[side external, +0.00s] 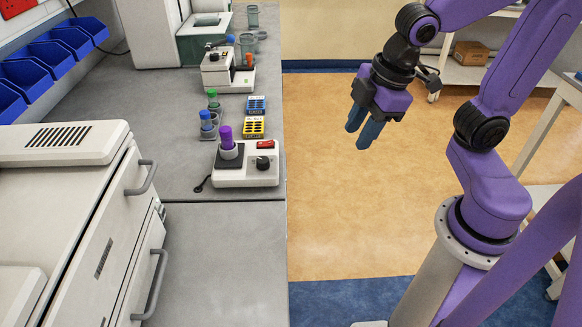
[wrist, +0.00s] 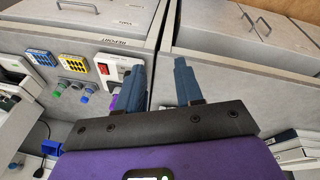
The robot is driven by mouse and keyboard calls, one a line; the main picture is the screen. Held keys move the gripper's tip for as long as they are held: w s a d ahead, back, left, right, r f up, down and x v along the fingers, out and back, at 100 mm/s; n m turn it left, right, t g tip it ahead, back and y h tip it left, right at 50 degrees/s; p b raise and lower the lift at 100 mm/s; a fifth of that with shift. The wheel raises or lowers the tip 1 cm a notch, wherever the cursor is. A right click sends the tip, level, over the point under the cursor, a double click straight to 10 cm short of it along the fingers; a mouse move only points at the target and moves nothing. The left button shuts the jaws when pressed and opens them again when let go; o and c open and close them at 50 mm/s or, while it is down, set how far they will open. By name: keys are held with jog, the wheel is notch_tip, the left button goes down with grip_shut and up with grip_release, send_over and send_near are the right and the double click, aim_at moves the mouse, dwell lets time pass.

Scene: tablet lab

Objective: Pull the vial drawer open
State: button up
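The vial drawer (wrist: 110,15) shows in the wrist view along the top edge, left of centre. It is a pale grey front with a small label that seems to read VIALS and a bar handle (wrist: 78,6). It looks shut. I cannot pick it out in the side view, where the front of the bench facing me is hidden. My gripper (side external: 363,127) hangs over the floor to the right of the bench, pointing down and left. Its two blue fingers, also in the wrist view (wrist: 160,84), are apart with nothing between them. They touch no handle.
Another drawer handle (wrist: 262,22) shows to the right in the wrist view. A white device (side external: 248,164) with a purple-capped tube and a yellow rack (side external: 252,127) stand on the bench. A pale cabinet with bar handles (side external: 155,285) stands at the left. The space around my gripper is clear.

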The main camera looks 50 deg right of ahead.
jog(key=w+d+n+t, duration=0.2)
jog(key=w+d+t, duration=0.3)
jog(key=w, duration=0.6)
jog(key=w+d+n+t, duration=0.2)
jog(key=w+d, duration=0.5)
jog(key=w, duration=0.3)
jog(key=s+d+n+t+y, duration=0.2)
jog(key=d+n+t+y, duration=0.35)
jog(key=d, duration=0.85)
notch_tip(320, 180, down, 41)
jog(key=n, duration=0.1)
jog(key=f+x, duration=0.1)
jog(key=x, duration=1.7)
jog(key=shift+g+h, duration=0.35)
jog(key=shift+s+d+f, duration=0.1)
jog(key=shift+d, duration=0.05)
grip_shut()
